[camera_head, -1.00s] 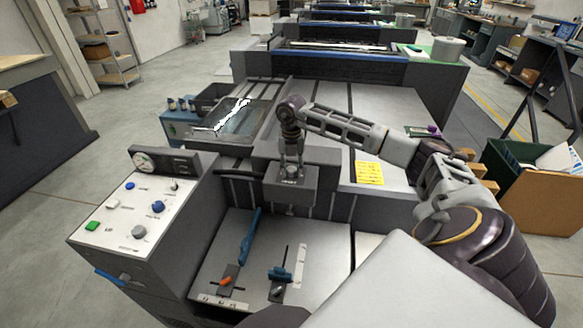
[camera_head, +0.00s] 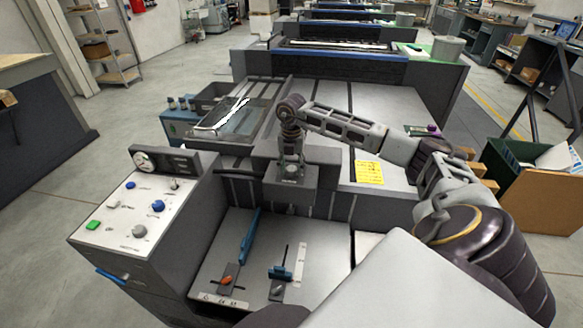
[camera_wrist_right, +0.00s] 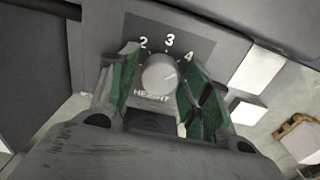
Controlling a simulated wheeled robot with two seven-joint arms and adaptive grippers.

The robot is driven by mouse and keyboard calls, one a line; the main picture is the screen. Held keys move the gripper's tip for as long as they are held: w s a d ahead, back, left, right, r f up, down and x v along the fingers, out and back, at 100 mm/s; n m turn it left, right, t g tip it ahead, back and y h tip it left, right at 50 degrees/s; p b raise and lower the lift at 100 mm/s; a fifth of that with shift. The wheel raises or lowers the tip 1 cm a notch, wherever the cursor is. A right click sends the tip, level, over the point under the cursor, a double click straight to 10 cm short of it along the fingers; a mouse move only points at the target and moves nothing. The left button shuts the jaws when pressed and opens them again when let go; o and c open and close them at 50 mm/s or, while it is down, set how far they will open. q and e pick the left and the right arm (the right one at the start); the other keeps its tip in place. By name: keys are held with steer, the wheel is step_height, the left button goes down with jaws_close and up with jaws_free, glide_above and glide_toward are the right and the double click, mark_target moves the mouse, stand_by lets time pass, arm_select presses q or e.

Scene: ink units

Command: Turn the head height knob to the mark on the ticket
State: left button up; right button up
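The head height knob (camera_wrist_right: 160,72) is a round, light grey dial on a dark plate with the numbers 2, 3 and 4 above it and HEIGHT below it. My right gripper (camera_wrist_right: 158,66) has a green-padded finger on each side of the knob, close against its sides. In the head view my right gripper (camera_head: 291,168) points down at the grey head box (camera_head: 291,187), and the knob is hard to make out there. The ticket (camera_head: 369,172) is a yellow sheet right of the box; its writing is too small to read. My left gripper is out of view.
A control panel (camera_head: 128,216) with buttons and a gauge stands at the left. A tray (camera_head: 222,121) lies behind the box, to the left.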

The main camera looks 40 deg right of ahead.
mark_target(292, 168)
steer(key=shift+o, duration=0.3)
step_height(292, 168, up, 12)
stand_by(0.8)
steer(key=shift+f, duration=0.1)
stand_by(0.6)
